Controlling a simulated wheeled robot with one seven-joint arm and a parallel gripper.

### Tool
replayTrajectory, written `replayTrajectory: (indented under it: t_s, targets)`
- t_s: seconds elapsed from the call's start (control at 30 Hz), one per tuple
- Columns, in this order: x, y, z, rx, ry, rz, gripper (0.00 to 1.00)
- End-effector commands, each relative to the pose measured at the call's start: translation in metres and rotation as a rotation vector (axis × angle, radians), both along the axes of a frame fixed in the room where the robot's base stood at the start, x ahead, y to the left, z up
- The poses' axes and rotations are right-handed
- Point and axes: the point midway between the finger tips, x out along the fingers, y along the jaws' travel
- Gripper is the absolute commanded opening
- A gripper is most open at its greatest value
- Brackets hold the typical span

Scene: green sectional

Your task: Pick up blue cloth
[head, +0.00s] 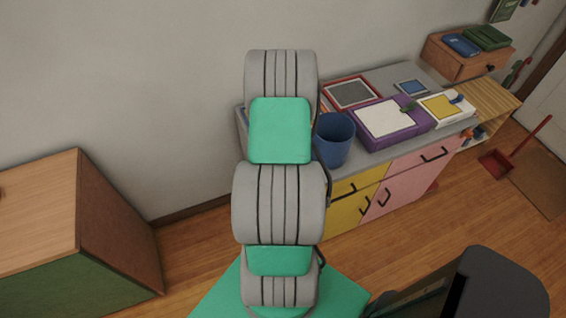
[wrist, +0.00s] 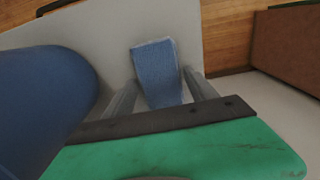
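The blue cloth (wrist: 157,70) looks folded and lies on a grey-white surface in the wrist view. My gripper (wrist: 160,78) is open, with one grey finger on each side of the cloth in that picture. The near part of the cloth reaches down between the fingers. No contact shows, and I cannot tell how high the fingertips are above the surface. In the head view my arm hides the gripper and the spot around it, and this cloth does not show there.
A blue cup (head: 334,140) stands close by on the grey counter (head: 385,75); it looms left in the wrist view (wrist: 40,105). A purple box (head: 394,122) and a red-framed box (head: 350,93) lie farther right. Blue (head: 461,45) and green (head: 487,37) items lie on a wooden box.

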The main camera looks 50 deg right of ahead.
Motion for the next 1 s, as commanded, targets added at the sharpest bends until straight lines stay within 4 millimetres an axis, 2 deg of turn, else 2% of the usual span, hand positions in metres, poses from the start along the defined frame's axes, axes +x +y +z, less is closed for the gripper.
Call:
replayTrajectory:
  t_s: [0.07,0.5,0.83,1.0]
  targets:
    - [0.000,0.000,0.000,0.000,0.000,0.000,0.58]
    - [0.000,0.000,0.000,0.000,0.000,0.000,0.23]
    - [0.000,-0.001,0.005,-0.002,-0.001,0.000,0.23]
    - [0.001,-0.002,0.028,-0.006,-0.004,0.000,0.23]
